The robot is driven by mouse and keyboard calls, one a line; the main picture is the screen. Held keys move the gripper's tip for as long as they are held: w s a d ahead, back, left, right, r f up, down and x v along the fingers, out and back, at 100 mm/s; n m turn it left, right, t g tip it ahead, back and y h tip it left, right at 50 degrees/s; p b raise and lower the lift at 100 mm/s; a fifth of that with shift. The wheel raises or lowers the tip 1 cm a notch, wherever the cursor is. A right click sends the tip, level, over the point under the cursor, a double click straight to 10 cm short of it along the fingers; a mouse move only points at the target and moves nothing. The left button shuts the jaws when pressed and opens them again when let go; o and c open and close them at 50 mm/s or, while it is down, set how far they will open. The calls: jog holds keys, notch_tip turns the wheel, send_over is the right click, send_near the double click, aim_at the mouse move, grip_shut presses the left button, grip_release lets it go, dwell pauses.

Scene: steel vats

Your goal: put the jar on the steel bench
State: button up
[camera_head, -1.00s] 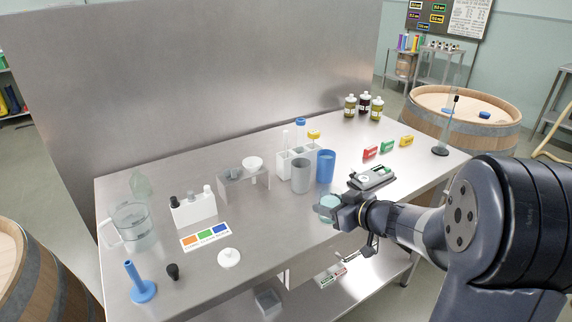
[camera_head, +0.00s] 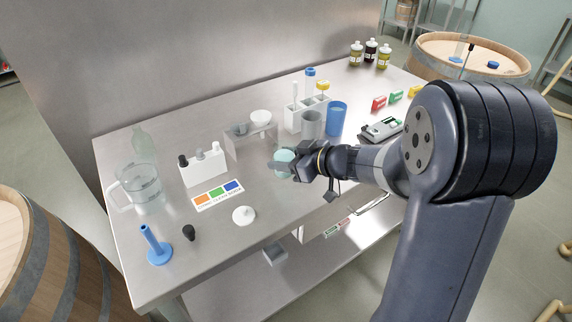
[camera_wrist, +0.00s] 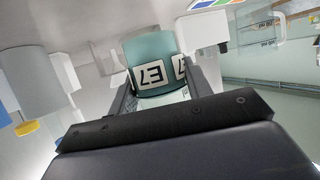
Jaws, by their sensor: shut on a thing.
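The jar is pale teal with a white label reading E7. In the wrist view the jar (camera_wrist: 150,50) sits between my gripper's fingers (camera_wrist: 160,90), its label facing the camera. In the head view the jar (camera_head: 284,161) is at the tip of my gripper (camera_head: 290,166), over the front part of the steel bench (camera_head: 290,200). My gripper is shut on the jar. I cannot tell whether the jar's base touches the bench top.
A grey cup (camera_head: 311,125) and blue cup (camera_head: 337,118) stand behind the jar. A scale (camera_head: 381,131) is to the right. A white lid (camera_head: 243,215) and a colour card (camera_head: 218,195) lie to the left. Bare bench lies between the jar and the card.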

jog(key=shift+f, duration=2)
jog(key=shift+f+b, duration=0.2)
jog(key=shift+b, duration=0.1)
jog(key=o, duration=1.2)
jog(key=shift+r, duration=0.15)
jog(key=shift+r+p, duration=0.15)
jog(key=shift+p, duration=0.35)
jog(key=shift+s+d, duration=0.15)
jog(key=shift+d, duration=0.25)
jog(key=b+v, duration=0.2)
jog(key=v, duration=0.9)
jog(key=shift+s+r, duration=0.15)
jog(key=shift+r, duration=0.05)
